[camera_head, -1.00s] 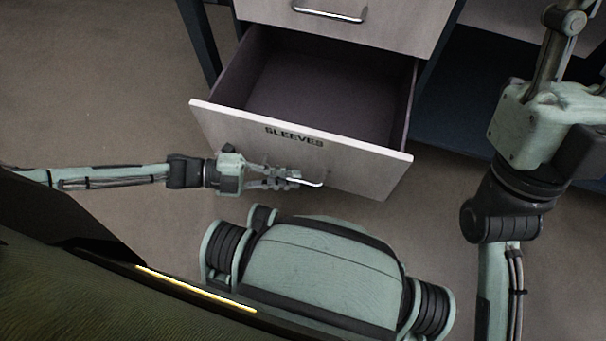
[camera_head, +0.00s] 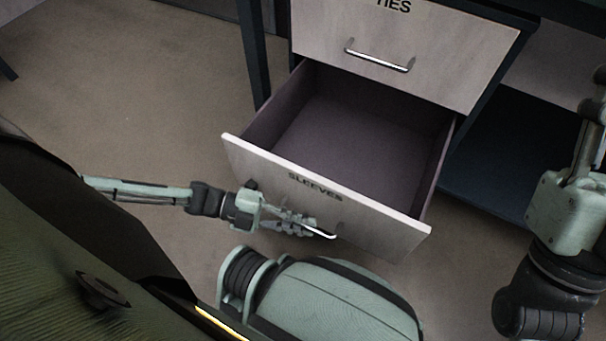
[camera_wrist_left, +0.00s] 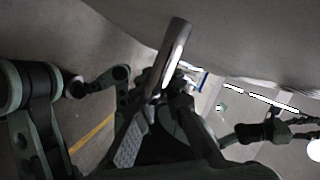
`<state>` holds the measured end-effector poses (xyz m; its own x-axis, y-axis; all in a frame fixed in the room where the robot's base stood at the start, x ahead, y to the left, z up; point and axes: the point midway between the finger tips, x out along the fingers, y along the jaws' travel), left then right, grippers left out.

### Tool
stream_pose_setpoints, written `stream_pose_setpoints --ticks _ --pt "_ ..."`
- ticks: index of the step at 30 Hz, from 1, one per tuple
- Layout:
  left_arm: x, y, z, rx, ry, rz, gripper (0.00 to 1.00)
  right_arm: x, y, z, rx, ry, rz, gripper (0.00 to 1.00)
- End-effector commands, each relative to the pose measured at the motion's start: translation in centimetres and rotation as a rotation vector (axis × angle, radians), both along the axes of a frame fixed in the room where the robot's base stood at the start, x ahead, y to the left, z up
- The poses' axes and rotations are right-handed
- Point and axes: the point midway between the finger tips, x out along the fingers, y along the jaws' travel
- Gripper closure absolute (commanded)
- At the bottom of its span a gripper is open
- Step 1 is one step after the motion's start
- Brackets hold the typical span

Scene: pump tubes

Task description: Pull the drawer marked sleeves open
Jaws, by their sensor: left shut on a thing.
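The drawer marked SLEEVES (camera_head: 375,228) is pulled well out in the head view, and its inside looks empty. Its metal handle (camera_head: 322,233) is on the front panel below the lettering. My left gripper (camera_head: 306,226) reaches in from the left and is shut on this handle. In the left wrist view the handle (camera_wrist_left: 174,50) rises between the fingers, with the pale drawer front above. My right arm shows at the right edge of the head view, but its gripper is out of the picture.
Above is a shut drawer marked TIES (camera_head: 440,60) with its own metal handle (camera_head: 380,62). A dark blue lower shelf (camera_head: 500,150) lies to the right. My base is close below the open drawer's front. The floor at left is clear.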

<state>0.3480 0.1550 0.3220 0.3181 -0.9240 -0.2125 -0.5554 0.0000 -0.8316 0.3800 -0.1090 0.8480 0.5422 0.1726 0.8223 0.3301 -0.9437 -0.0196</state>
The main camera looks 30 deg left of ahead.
Motion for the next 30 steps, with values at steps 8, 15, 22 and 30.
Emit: stream_pose_setpoints --ticks 8,15,22,30 --pt "0.0 0.0 0.0 0.0 0.0 -0.001 0.69 0.0 -0.1 0.4 0.01 -0.012 -0.004 0.6" --pt "0.0 0.1 0.0 0.001 0.0 -0.001 0.69 0.1 -0.1 0.3 0.006 -0.014 -0.002 0.6" --pt "-1.0 2.8 0.5 0.004 0.003 0.001 0.69 0.0 -0.1 0.3 0.005 -0.012 -0.002 0.6" --pt "-2.9 8.1 1.7 0.005 0.003 -0.001 0.69 0.0 -0.1 0.3 0.005 -0.012 -0.002 0.6"
